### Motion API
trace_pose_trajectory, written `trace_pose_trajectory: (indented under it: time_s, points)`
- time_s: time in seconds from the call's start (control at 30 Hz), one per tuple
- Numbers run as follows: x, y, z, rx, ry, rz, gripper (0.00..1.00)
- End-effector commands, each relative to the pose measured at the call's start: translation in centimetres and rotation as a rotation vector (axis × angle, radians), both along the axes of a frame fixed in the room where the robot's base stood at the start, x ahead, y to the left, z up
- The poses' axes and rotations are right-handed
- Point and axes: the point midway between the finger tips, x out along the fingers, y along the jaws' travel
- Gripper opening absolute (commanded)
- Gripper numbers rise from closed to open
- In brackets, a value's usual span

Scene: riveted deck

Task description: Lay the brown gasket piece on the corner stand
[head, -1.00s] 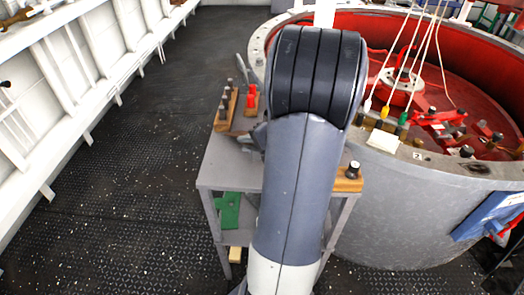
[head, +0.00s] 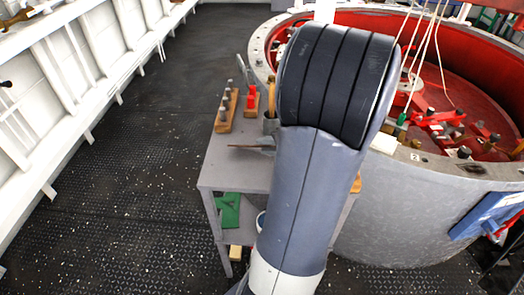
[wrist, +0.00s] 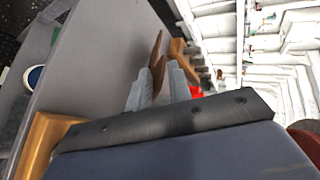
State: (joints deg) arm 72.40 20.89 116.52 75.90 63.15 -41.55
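The brown gasket piece (wrist: 157,52) is a thin, dark brown piece seen nearly edge-on between the fingertips in the wrist view. My gripper (wrist: 158,82) has its two pale grey fingers on either side of it and appears shut on it. In the head view the piece (head: 243,147) shows as a thin sliver left of my arm, above the stand top; the arm hides most of the gripper. The grey corner stand (head: 212,178) has a flat top and a lower shelf; its top also fills the left of the wrist view (wrist: 90,55). Whether piece and top touch, I cannot tell.
Wooden blocks with grey knobs (head: 226,112) and a red part (head: 251,100) stand at the top's back left. A dark pot (head: 270,125) holds a wooden-handled tool. A green piece (head: 228,210) lies below. The large round red-lined housing (head: 400,215) stands right. The stand's front left is clear.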

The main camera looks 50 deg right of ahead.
Motion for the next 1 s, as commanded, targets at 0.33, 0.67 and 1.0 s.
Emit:
trace_pose_trajectory:
  time_s: [0.33,0.67,1.0]
  points:
    - [-0.4,-0.1,1.7,-0.003,-0.001,-0.001,0.19]
    - [-2.4,-0.4,7.5,-0.003,-0.001,-0.002,0.19]
    - [-2.6,-0.4,7.4,-0.001,0.0,0.0,0.19]
